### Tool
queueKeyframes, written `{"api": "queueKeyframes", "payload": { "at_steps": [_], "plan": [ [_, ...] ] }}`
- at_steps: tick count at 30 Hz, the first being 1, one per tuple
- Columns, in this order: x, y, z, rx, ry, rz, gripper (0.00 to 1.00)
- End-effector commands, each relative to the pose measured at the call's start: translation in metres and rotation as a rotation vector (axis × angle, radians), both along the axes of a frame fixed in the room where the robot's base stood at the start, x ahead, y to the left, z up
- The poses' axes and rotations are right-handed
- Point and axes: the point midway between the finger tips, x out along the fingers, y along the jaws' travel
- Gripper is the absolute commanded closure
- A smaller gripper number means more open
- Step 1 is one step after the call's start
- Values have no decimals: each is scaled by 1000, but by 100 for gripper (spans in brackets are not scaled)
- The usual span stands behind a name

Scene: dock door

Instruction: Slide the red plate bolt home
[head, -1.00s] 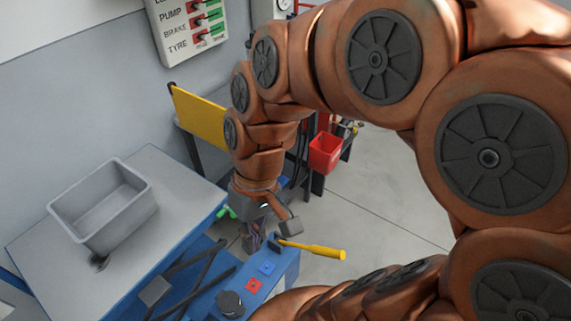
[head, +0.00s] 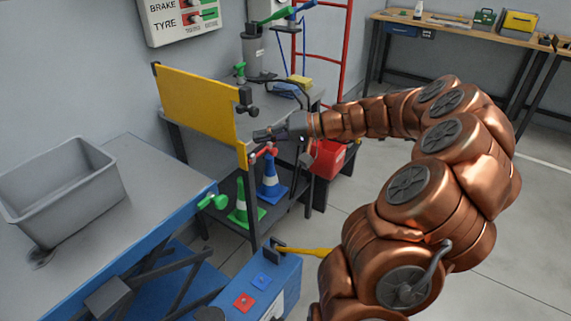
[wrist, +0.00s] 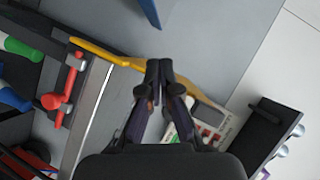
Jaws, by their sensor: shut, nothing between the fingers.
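The red plate bolt (head: 262,152) shows in the head view just below my gripper, at the lower right corner of the yellow panel (head: 198,105). In the wrist view the red bolt (wrist: 66,88) lies at the left, in grey brackets on a dark bar, with its round red knob sticking out to the left. My gripper (head: 258,135) is shut and empty beside the panel's right edge. In the wrist view its fingertips (wrist: 160,70) are together over the yellow panel's edge, apart from the bolt and to its right. How far the bolt reaches cannot be told.
A black fitting (head: 246,98) sits on the panel's right edge. A grey bin (head: 65,190) stands on the blue lift table at left. A red bin (head: 328,158) hangs right of my gripper.

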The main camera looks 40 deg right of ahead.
Motion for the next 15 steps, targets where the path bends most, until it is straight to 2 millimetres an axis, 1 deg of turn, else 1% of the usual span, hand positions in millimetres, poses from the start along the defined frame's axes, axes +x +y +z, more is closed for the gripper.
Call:
{"api": "queueKeyframes", "payload": {
  "at_steps": [1, 2, 3, 5, 6, 7, 9, 10, 12, 15],
  "plan": [
    [3, -33, -29, 22, -28, -68, 100],
    [3, -50, -36, 31, -48, -103, 100],
    [3, -73, -46, 41, -71, -150, 100],
    [1, -105, -61, 51, -101, -216, 100],
    [-1, -124, -68, 56, -120, -255, 100],
    [-3, -137, -74, 57, -132, -283, 100],
    [-8, -161, -85, 60, -152, -333, 100],
    [-10, -169, -89, 62, -159, -351, 100],
    [-14, -183, -95, 64, -170, -382, 100],
    [-16, -192, -98, 63, -179, -403, 100]
  ]
}}
